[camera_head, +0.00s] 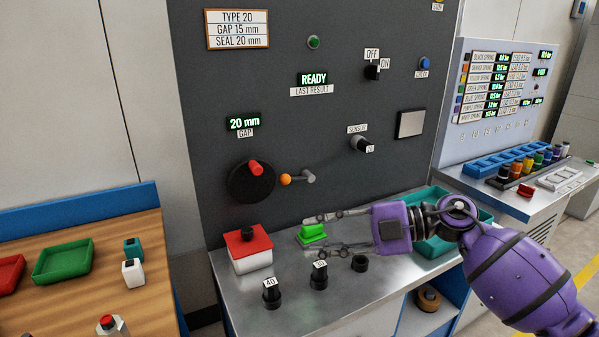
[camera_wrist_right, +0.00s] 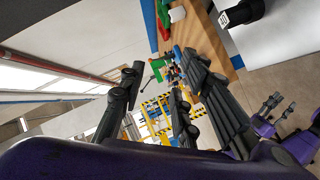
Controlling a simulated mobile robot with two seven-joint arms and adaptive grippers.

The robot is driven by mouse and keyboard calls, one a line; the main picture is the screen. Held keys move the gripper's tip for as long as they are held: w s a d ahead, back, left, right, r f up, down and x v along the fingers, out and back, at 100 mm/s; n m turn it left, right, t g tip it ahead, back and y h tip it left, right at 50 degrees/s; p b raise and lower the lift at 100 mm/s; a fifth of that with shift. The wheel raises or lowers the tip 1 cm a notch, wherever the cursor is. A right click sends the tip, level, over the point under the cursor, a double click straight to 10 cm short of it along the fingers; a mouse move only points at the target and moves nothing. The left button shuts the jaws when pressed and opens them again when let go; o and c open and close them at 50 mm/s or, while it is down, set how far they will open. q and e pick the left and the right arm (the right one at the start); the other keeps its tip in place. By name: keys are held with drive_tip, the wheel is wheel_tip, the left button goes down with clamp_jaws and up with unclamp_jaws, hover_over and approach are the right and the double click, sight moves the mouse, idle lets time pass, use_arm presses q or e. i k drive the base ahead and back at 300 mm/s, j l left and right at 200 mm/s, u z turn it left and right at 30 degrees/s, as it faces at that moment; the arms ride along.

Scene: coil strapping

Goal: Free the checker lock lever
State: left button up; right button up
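A lever with an orange knob (camera_head: 285,180) and a grey pivot (camera_head: 308,176) sits on the dark panel, its knob end pointing left beside a black round dial with a red knob (camera_head: 255,167). I cannot tell if this is the lock lever. My right gripper (camera_head: 312,236) reaches in from the right, low over the metal bench, with its fingers apart. A green block (camera_head: 311,232) lies by the fingertips; I cannot tell whether they touch it. The right wrist view also shows the fingers apart. A small purple and black gripper (camera_wrist_right: 268,105) there seems to be my left one.
A red-topped white box (camera_head: 250,248) and black posts marked 40 (camera_head: 271,292) and 30 (camera_head: 318,275) stand on the bench. A teal tray (camera_head: 432,247) is partly behind my right arm. A wooden table with trays (camera_head: 62,262) is at left.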

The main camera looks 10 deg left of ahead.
sight(285, 178)
drive_tip(key=i, duration=0.85)
